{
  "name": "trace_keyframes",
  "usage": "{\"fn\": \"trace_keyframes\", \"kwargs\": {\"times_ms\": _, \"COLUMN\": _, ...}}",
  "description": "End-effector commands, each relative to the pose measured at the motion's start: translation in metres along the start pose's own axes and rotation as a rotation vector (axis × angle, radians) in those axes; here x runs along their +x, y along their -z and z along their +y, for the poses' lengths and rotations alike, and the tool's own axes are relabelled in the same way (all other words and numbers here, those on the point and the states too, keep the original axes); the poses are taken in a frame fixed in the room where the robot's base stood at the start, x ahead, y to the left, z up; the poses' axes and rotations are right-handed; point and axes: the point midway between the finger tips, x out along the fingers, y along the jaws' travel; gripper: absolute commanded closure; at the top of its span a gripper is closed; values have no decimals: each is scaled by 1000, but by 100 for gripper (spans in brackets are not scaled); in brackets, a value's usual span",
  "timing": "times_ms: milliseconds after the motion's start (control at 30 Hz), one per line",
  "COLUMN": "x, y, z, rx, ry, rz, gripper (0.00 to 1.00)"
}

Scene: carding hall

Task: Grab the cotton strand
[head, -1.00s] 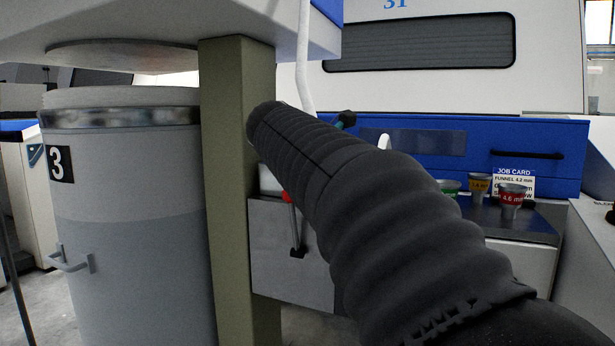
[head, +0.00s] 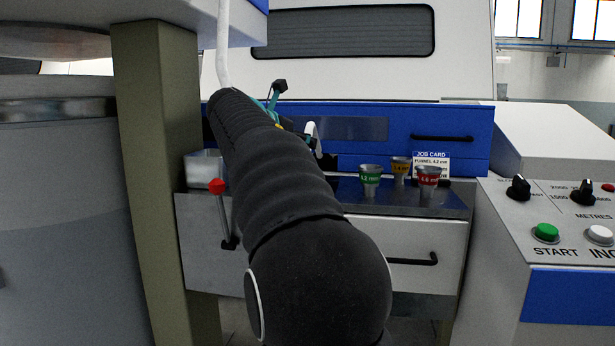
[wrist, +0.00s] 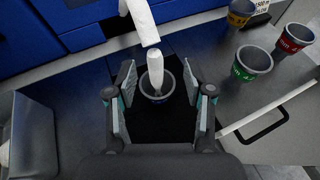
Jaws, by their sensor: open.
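A thick white cotton strand (head: 223,50) hangs from the overhead housing in the head view and passes behind my arm. In the wrist view, a white length (wrist: 142,22) comes in from the top. I cannot tell whether the two pieces join. My gripper (wrist: 160,88) is open, its fingers on either side of the lower piece and apart from it. In the head view my gripper (head: 288,112) is mostly hidden by my arm.
Green (head: 370,180), yellow (head: 401,168) and red (head: 428,181) funnels stand on the shelf beside a job card (head: 431,164). A post (head: 155,150) and a large can (head: 55,200) stand left. A control panel (head: 560,215) is right.

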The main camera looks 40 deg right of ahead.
Motion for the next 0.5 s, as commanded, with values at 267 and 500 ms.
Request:
{"fn": "trace_keyframes", "kwargs": {"times_ms": 267, "x": 24, "y": 4, "z": 6, "rx": -1, "ry": 1, "rz": 1, "gripper": 48}}
{"fn": "trace_keyframes", "kwargs": {"times_ms": 500, "x": 51, "y": 4, "z": 7, "rx": 1, "ry": 0, "rz": 0, "gripper": 48}}
